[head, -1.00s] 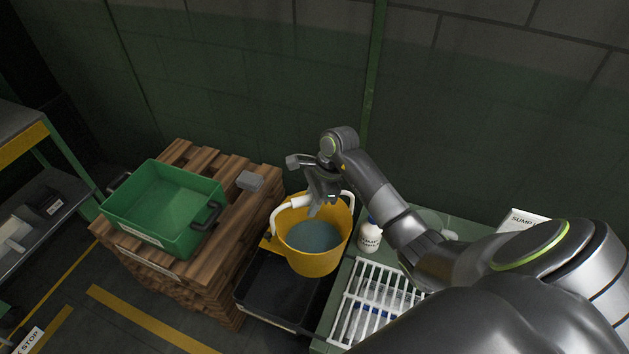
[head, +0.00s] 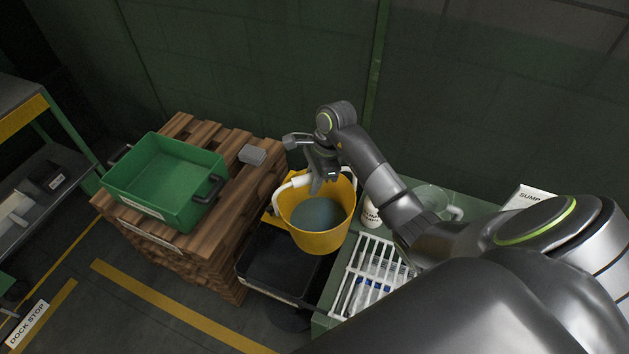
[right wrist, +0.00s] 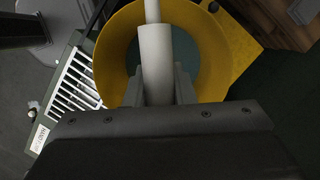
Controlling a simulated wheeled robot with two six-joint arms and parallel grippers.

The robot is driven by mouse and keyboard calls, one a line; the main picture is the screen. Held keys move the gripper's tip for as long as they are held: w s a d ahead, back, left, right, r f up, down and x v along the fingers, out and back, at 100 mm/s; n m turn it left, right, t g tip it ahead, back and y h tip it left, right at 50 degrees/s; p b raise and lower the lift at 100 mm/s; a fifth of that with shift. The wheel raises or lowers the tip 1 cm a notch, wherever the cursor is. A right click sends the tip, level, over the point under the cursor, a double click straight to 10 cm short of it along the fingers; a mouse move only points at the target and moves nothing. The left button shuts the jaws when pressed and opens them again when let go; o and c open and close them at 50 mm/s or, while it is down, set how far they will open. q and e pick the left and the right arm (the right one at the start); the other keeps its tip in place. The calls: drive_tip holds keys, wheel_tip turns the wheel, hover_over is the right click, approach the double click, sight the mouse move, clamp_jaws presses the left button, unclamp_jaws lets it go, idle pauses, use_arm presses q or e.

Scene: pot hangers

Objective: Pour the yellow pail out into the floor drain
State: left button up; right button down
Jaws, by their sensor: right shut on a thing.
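The yellow pail (head: 338,238) is upright with grey-blue liquid inside. It hangs by its bail over the edge of a black tray, beside the green bench. My right gripper (head: 316,182) is shut on the pail's white handle grip, above the rim. The right wrist view shows the grip (right wrist: 155,62) between the fingers and the yellow rim (right wrist: 217,55) around it. My left gripper is not in view. I cannot make out a floor drain for certain.
A white barred rack (head: 352,283) and a white bottle (head: 371,215) stand on the bench, with a clear jug (head: 432,197) behind. The black tray (head: 270,262) lies under and left of the pail. A green crate (head: 150,208) sits on wooden pallets (head: 225,240) at left.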

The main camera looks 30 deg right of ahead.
drive_tip(key=shift+w+a+f+h+b, duration=0.1)
drive_tip(key=shift+a+f+h+b, duration=0.25)
drive_tip(key=shift+f+b, duration=0.3)
drive_tip(key=shift+r, duration=0.1)
drive_tip(key=shift+w+a+r+h+b, duration=0.1)
drive_tip(key=shift+a+h+b, duration=0.15)
drive_tip(key=shift+b, duration=0.1)
drive_tip(key=shift+a+r+h, duration=0.2)
drive_tip(key=shift+a+h, duration=0.1)
drive_tip(key=shift+h, duration=0.2)
drive_tip(key=shift+d, duration=0.1)
